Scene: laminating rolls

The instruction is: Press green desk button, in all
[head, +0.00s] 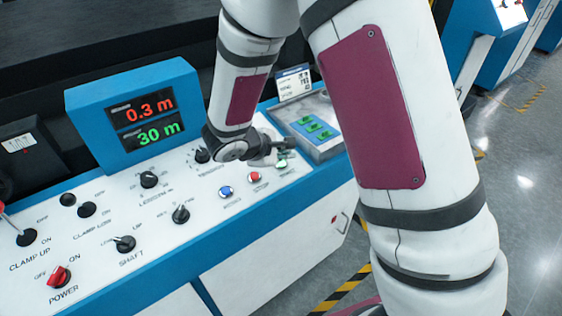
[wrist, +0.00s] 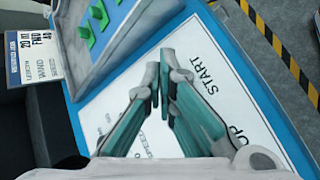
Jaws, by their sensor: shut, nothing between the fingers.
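The green desk button (head: 282,162) shows as a small green patch by the START label on the sloped white panel, right of the red button. My gripper (head: 284,146) is over it and covers part of it; I cannot tell whether they touch. In the wrist view my gripper (wrist: 161,78) has its fingers together at the tips, with nothing between them. The START label is beside the fingers there, and the green button is hidden behind them.
A blue button (head: 226,191) and a red button (head: 253,177) sit left of the green one. Several knobs and a blue display box (head: 132,112) reading 0.3 m and 30 m stand further left.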

